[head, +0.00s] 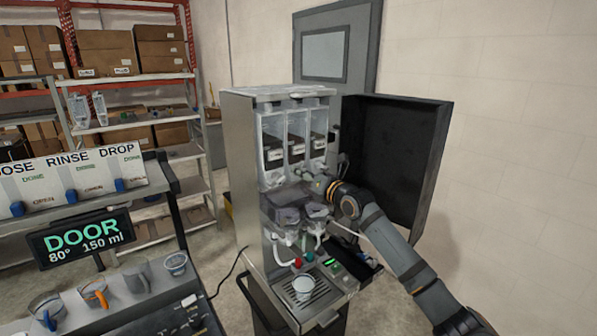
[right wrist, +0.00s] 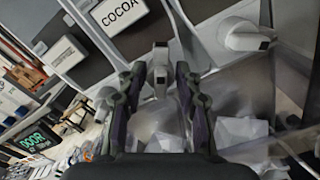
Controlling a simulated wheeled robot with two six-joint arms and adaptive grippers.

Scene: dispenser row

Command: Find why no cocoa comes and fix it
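The dispenser (head: 243,170) stands with its black-lined door (head: 395,150) swung open to the right. Three clear canisters hang side by side inside; their labels are too small to read in the head view. In the right wrist view one label reads COCOA (right wrist: 120,14), apparently on the middle canister. My right gripper (head: 325,184) is under the canisters. Its fingers (right wrist: 157,92) are apart, with a grey outlet spout (right wrist: 160,66) showing between and just beyond them; I cannot tell if they touch it. My left gripper is not in view.
Mixing bowls (head: 287,216) sit close below my right gripper. A display (head: 82,232) at left reads DOOR, 80°, 150 ml. A counter (head: 150,308) with several cups is at front left. Shelves with boxes (head: 107,50) stand behind. The wall is at right.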

